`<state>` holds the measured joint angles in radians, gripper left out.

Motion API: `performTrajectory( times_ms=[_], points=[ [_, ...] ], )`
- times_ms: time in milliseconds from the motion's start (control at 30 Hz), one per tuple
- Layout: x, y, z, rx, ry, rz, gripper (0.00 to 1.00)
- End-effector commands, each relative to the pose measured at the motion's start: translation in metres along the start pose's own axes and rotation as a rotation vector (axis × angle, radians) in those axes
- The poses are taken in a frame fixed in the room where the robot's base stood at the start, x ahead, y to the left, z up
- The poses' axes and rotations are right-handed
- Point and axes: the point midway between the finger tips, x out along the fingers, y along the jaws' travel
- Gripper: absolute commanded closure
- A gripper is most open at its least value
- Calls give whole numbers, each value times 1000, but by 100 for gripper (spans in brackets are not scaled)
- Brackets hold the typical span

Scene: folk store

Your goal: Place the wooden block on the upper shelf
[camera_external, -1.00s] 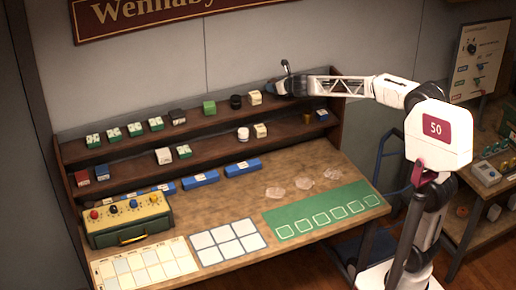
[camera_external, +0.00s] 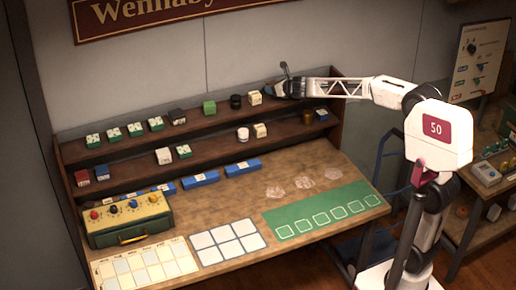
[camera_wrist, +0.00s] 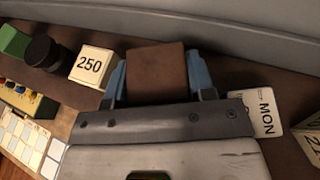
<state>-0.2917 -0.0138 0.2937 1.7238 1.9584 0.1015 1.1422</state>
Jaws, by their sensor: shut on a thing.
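My gripper (camera_wrist: 159,76) is shut on the brown wooden block (camera_wrist: 156,70), which sits between its two blue fingers in the wrist view. In the external view my gripper (camera_external: 284,86) is at the right part of the upper shelf (camera_external: 194,124), just right of a cream box. The block cannot be made out there. In the wrist view the shelf surface (camera_wrist: 245,80) lies around and below the block. Whether the block touches the shelf cannot be told, as its underside is hidden.
The cream "250" box (camera_wrist: 90,66) stands close left of my gripper, with a black jar (camera_wrist: 42,52) beyond it. A white "MON" card (camera_wrist: 262,112) lies to the right. The back panel (camera_wrist: 240,30) rises behind. Several boxes line the shelf's left part.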

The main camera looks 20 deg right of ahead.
Motion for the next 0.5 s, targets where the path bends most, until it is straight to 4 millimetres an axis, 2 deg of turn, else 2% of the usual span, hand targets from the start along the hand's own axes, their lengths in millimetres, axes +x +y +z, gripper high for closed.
performTrajectory(
  times_ms=[267, 500],
  points=[
    [6, 0, -15, 0, 0, 0, 75],
    [8, 0, -19, 0, 0, 0, 75]
  ],
)
